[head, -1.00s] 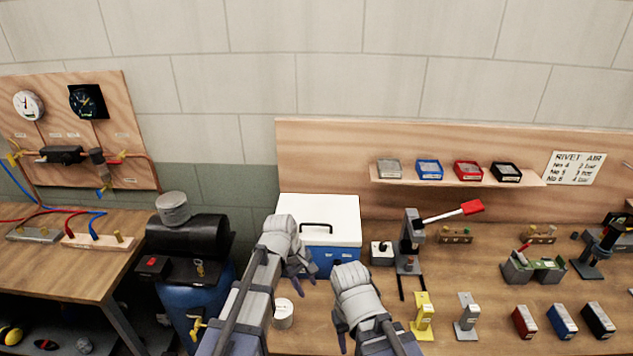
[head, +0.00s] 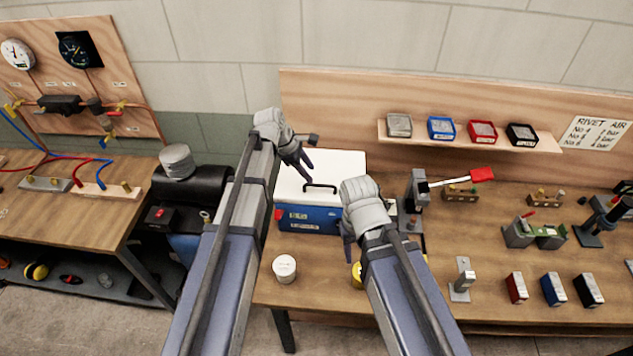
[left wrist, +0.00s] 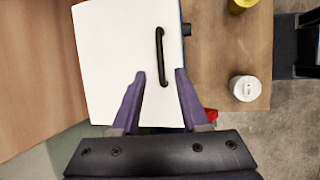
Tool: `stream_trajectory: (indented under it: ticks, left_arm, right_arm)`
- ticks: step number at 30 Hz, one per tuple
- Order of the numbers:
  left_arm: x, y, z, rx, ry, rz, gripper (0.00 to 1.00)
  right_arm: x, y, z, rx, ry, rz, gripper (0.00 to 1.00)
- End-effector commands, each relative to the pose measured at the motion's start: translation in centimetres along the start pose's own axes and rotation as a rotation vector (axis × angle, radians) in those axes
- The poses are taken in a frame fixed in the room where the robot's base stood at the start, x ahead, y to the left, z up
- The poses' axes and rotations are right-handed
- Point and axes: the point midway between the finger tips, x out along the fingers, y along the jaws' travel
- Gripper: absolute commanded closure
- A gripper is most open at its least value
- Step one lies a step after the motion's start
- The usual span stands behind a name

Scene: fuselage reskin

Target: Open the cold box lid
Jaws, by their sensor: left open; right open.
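The cold box (head: 309,218) is blue with a white lid (head: 338,165) and stands on the wooden bench; the lid is closed. A black handle (head: 320,187) is on the lid, and it also shows in the left wrist view (left wrist: 160,55). My left gripper (head: 306,163) is open and empty above the lid, behind and left of the handle. In the left wrist view its fingers (left wrist: 158,85) are spread, with the handle's near end between their tips. My right gripper (head: 350,242) is open in front of the box's right end, partly hidden by its own arm.
A white round tub (head: 284,268) stands on the bench in front of the box. A press with a red-tipped lever (head: 481,174) stands to the right. A shelf with small trays (head: 440,128) is on the back board. A dark tank (head: 195,190) is left of the box.

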Motion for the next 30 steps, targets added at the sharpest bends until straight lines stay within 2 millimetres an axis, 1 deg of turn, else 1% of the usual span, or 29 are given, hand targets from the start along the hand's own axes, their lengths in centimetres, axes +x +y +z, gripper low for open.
stream_trajectory:
  ticks: [1,9,12,16,24,26,30]
  left_arm:
    - [1.1,-0.1,-0.2,0.001,0.000,0.000,0.55]
    - [4.8,-0.1,-0.2,0.003,0.000,-0.001,0.55]
    - [5.9,-0.1,-0.2,0.002,0.000,-0.001,0.55]
    - [6.5,0.0,-0.1,0.001,0.000,-0.001,0.55]
    - [6.5,0.0,0.0,0.001,0.000,0.000,0.55]
    - [6.5,0.0,0.0,0.001,0.000,0.000,0.61]
    - [6.5,0.0,0.0,0.002,0.000,0.000,0.77]
  right_arm:
    - [1.0,-0.1,-0.1,-0.001,0.000,0.000,0.50]
    - [4.4,-0.4,-0.3,-0.001,0.002,0.001,0.50]
    - [5.4,-0.5,-0.4,0.000,0.002,0.001,0.50]
    - [5.9,-0.5,-0.4,0.001,0.003,0.000,0.50]
    - [5.8,-0.5,-0.4,0.002,0.003,0.000,0.50]
    - [5.8,-0.5,-0.4,0.002,0.003,0.000,0.50]
    - [5.8,-0.5,-0.4,0.002,0.003,0.000,0.50]
